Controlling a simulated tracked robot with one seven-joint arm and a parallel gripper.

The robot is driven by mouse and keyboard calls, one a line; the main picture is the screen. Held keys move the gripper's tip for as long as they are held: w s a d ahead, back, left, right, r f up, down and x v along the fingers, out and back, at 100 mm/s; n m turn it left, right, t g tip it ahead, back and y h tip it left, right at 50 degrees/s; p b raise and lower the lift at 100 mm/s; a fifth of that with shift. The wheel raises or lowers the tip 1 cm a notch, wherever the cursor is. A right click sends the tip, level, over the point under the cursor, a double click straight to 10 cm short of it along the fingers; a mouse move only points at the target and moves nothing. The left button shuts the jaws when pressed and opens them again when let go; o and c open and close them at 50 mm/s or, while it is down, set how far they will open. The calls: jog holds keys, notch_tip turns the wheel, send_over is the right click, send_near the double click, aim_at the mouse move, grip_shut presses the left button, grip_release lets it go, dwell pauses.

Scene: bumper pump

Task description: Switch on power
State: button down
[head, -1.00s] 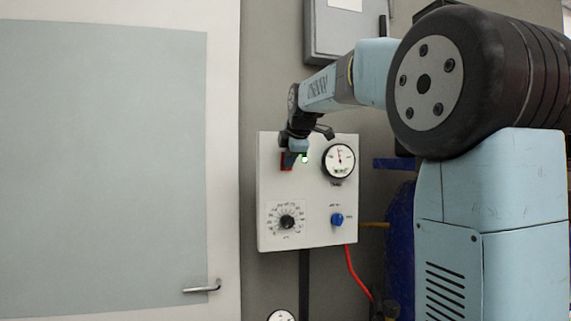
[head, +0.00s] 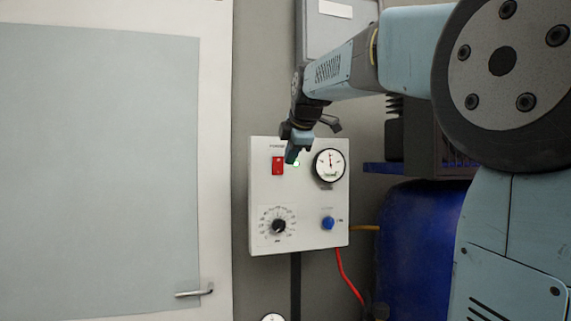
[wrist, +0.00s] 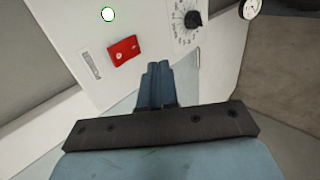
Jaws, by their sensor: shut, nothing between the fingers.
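The red power switch (head: 278,166) is on the upper left of the white control panel (head: 262,200). In the wrist view the red switch (wrist: 123,50) is fully visible, with a small white mark on it. My gripper (head: 291,157) is in front of the panel's upper part, just right of the switch in the head view. In the wrist view my gripper's fingers (wrist: 159,70) are together and empty, apart from the switch in the picture.
The panel also carries a round gauge (head: 329,165), a black dial (head: 278,226) and a blue knob (head: 328,223). A red hose (head: 347,275) hangs below. A door with a handle (head: 195,292) is at left, a blue tank (head: 415,240) at right.

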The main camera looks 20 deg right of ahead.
jog(key=shift+s+r, duration=0.5)
jog(key=shift+s, duration=0.4)
jog(key=shift+s+r, duration=0.45)
jog(key=shift+s, duration=0.45)
jog(key=s+f+m+g, duration=0.1)
jog(key=s+f+m, duration=0.8)
jog(key=s+f, duration=0.4)
jog(key=s+f+m+g, duration=0.2)
jog(key=s+f+m, duration=0.7)
jog(key=s+f, duration=0.4)
notch_tip(320, 180, down, 5)
jog(key=shift+a+r+g, duration=0.2)
jog(key=shift+a+g, duration=0.1)
jog(key=shift+a, duration=0.15)
